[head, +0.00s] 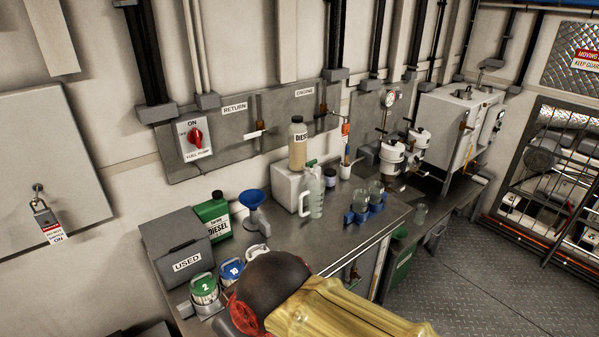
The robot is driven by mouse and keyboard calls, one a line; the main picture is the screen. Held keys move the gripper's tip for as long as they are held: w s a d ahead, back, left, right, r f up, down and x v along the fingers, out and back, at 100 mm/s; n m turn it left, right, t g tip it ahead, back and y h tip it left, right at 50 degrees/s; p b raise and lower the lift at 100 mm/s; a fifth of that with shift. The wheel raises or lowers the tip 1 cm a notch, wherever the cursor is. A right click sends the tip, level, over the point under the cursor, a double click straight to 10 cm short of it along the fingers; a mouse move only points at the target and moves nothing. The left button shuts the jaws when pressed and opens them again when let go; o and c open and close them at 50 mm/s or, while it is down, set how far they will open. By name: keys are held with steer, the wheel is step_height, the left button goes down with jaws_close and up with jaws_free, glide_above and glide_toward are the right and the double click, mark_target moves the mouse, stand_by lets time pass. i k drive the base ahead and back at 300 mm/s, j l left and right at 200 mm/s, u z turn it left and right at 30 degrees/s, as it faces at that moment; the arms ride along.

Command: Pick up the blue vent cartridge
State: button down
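A short round canister with a blue top and a white number label (231,271) stands on the steel bench at the lower left. It looks like the blue vent cartridge. It sits between a green-topped canister marked 2 (204,288) on its left and a pale-topped canister on its right (257,252). My arm, with a dark rounded joint and a yellow link, fills the bottom middle, close in front of these canisters. I cannot make out my gripper's fingers.
A grey USED box (183,240), a green diesel can (213,217) and a blue funnel (252,199) stand behind the canisters. A clear jug (312,192) and a blue rack with glasses (364,211) are further right. Bare bench top (300,242) lies between.

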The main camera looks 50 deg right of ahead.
mark_target(329, 174)
steer(key=z, duration=1.7)
steer(key=i+l, duration=0.9)
steer(key=l, duration=0.25)
steer(key=i+l, duration=0.2)
steer(key=i, duration=0.25)
steer(key=i+l+u, duration=0.1)
steer(key=i, duration=0.4)
